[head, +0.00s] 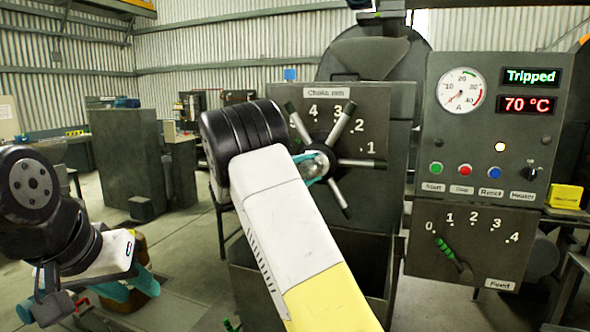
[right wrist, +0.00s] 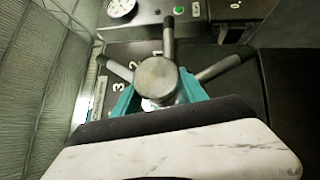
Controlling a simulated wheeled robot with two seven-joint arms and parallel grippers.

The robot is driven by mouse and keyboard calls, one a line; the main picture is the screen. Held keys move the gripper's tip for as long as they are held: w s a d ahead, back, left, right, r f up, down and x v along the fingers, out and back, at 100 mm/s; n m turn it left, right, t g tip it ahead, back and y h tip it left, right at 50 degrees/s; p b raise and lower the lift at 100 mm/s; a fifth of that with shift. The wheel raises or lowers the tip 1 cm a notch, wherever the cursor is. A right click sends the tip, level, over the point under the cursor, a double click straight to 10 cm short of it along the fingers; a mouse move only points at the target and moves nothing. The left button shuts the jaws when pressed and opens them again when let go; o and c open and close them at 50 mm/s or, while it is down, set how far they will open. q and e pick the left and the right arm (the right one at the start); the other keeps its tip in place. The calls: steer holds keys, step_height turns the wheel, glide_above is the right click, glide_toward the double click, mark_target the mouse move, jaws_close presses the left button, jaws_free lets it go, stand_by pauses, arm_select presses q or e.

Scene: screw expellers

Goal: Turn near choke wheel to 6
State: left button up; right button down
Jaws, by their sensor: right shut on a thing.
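The choke wheel is mounted on a dark panel (head: 378,215) labelled "Choke, mm". Its grey hub (right wrist: 157,80) fills the middle of the right wrist view, and grey spokes (head: 362,163) radiate from it. In the head view, numbers 1 to 4 show above and to the right of the hub; my right arm hides the wheel's lower left. I cannot tell which number the wheel is set to. My right gripper (head: 311,167) has its teal fingers shut on the hub, one on each side. My left gripper (head: 122,290) hangs low at the left, away from the wheel; its opening is unclear.
Right of the wheel stands a control panel (head: 487,120) reading "Tripped" and "70 °C", with coloured buttons. Below it is a feed lever (head: 453,258) with a green grip. A dark cabinet (head: 133,160) stands at the back left, with open floor before it.

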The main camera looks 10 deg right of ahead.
steer(key=shift+f+n+t+h, duration=0.1)
steer(key=shift+n+t+h, duration=0.5)
steer(key=shift+n, duration=0.6)
steer(key=c, duration=0.6)
jaws_free()
steer(key=v, duration=0.8)
steer(key=shift+d+f, duration=0.1)
